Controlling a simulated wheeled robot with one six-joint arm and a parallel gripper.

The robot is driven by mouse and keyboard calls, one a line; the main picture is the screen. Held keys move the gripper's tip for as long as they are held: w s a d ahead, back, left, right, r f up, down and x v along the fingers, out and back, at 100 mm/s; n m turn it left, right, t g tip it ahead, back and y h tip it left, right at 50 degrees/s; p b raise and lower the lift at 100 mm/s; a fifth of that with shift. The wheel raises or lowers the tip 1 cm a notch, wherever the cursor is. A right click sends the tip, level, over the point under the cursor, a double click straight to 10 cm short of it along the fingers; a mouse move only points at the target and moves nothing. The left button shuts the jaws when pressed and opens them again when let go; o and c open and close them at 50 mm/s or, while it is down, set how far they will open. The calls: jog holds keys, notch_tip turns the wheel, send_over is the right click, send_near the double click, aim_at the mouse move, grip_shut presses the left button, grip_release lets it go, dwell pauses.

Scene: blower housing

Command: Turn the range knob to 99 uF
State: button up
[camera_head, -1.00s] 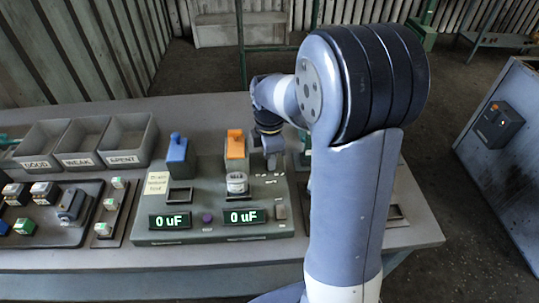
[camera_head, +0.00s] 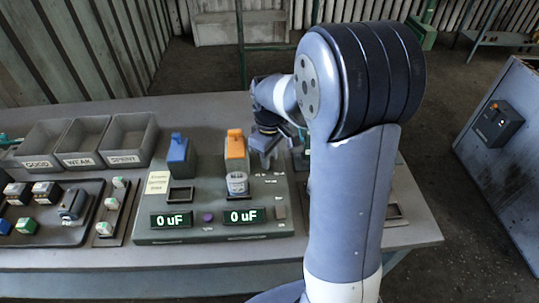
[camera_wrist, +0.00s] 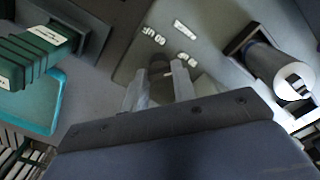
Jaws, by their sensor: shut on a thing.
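My gripper (camera_wrist: 158,86) points down at the tester panel (camera_wrist: 135,60) in the wrist view, its two pale fingers shut on the small dark range knob (camera_wrist: 160,72). The knob is partly hidden between the fingers, so its pointer cannot be made out. White range labels (camera_wrist: 153,36) are printed on the panel just beyond it, one seemingly reading 99 uF. In the head view my gripper (camera_head: 266,150) is at the right rear of the grey-green tester (camera_head: 215,210), and the knob is hidden there. Both tester displays, left (camera_head: 171,220) and right (camera_head: 244,215), read 0 uF.
Blue (camera_head: 178,152) and orange (camera_head: 236,148) upright blocks stand at the tester's rear. A metal cylinder (camera_head: 237,184) sits in the right socket; the left socket (camera_head: 181,194) looks empty. Bins marked GOOD, WEAK and SPENT (camera_head: 128,136) stand left. A green ribbed object (camera_wrist: 30,60) is nearby.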

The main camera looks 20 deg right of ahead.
jog(key=shift+m, duration=0.6)
jog(key=o, duration=1)
notch_tip(320, 180, up, 11)
jog(key=shift+f, duration=0.2)
notch_tip(320, 180, down, 11)
jog(key=shift+r, duration=0.15)
dwell(0.5)
